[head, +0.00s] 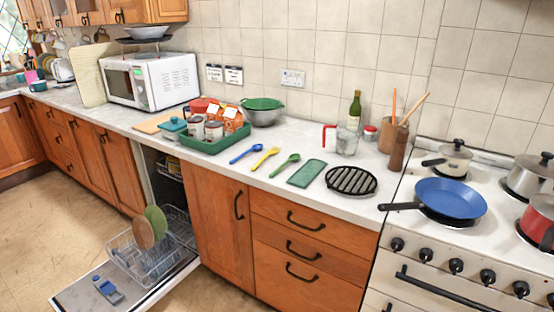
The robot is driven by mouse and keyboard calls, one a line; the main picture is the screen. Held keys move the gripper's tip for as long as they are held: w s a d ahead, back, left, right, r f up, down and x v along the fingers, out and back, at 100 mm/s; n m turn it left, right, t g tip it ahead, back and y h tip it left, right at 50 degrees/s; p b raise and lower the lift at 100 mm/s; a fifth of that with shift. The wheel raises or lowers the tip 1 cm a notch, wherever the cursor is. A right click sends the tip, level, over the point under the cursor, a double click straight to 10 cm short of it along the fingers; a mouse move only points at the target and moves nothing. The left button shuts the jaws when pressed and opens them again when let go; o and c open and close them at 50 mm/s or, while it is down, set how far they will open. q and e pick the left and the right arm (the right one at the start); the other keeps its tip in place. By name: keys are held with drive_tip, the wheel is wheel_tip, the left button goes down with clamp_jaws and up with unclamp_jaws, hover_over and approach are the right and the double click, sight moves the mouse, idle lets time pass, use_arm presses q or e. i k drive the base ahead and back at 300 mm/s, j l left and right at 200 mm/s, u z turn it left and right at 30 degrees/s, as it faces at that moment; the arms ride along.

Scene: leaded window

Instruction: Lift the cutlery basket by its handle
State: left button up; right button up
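The dishwasher stands open under the counter, with its door (75,287) folded down. A grey wire rack (150,268) is pulled out over the door, with a brown plate (143,235) and a green plate (158,222) upright in it. I cannot clearly make out a cutlery basket or its handle; part of the wire rack may be one. A small blue and grey item (107,290) is on the door's inner face, too small to identify surely. Neither of my grippers shows in the head view.
Above, the counter holds a green tray (216,146) with containers, a colander (264,111), blue, yellow and green spoons and a black trivet (351,181). The stove at right bears a blue pan (451,197) and pots. Floor left of the door is clear.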

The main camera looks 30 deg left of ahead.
sight(160, 253)
drive_tip(key=l+u, duration=0.1)
drive_tip(key=u, duration=1.9)
drive_tip(key=i+j, duration=0.2)
drive_tip(key=i, duration=0.25)
drive_tip(key=i+j+u, duration=0.1)
drive_tip(key=i+j, duration=0.15)
drive_tip(key=i, duration=0.15)
drive_tip(key=i+j, duration=0.15)
drive_tip(key=i, duration=0.3)
